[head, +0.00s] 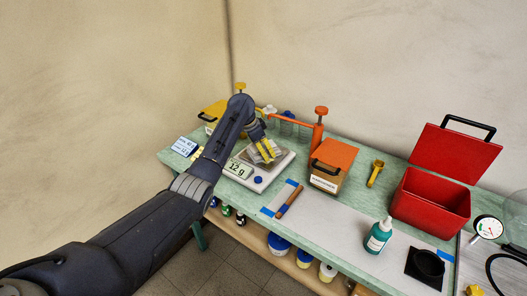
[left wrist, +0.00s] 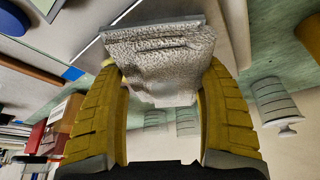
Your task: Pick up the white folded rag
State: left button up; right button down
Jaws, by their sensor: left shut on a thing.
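The white folded rag (left wrist: 160,55) is a pale, rough-textured block between the two yellow fingers in the left wrist view. My left gripper (head: 266,150) is shut on it, with one finger at each side. In the head view the rag (head: 255,157) shows pale beside the yellow fingers, over the weighing scale (head: 262,184). I cannot tell whether the rag touches the scale's pan. My right gripper is in neither view.
The scale and an orange-lidded box (head: 333,160) stand close to the gripper on the green bench. An orange clamp-like stand (head: 318,130) is behind.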

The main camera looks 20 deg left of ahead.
aim_at(254, 163)
pick_arm(q)
jog(key=shift+r, duration=0.1)
jog(key=shift+r, duration=0.45)
jog(key=shift+s+a, duration=0.1)
jog(key=shift+s, duration=0.05)
jog(key=s+a, duration=0.1)
jog(key=s, duration=0.4)
jog(key=s+a, duration=0.1)
jog(key=s, duration=0.1)
jog(key=shift+s+a, duration=0.25)
jog(key=shift+a, duration=0.1)
notch_tip(254, 163, up, 13)
jog(key=d, duration=0.1)
jog(key=w+f, duration=0.4)
jog(key=f, duration=0.1)
jog(key=w+d+f, duration=0.1)
jog(key=w+f, duration=0.1)
jog(key=f, duration=0.1)
jog(key=shift+w+f, duration=0.1)
jog(key=shift+w, duration=0.3)
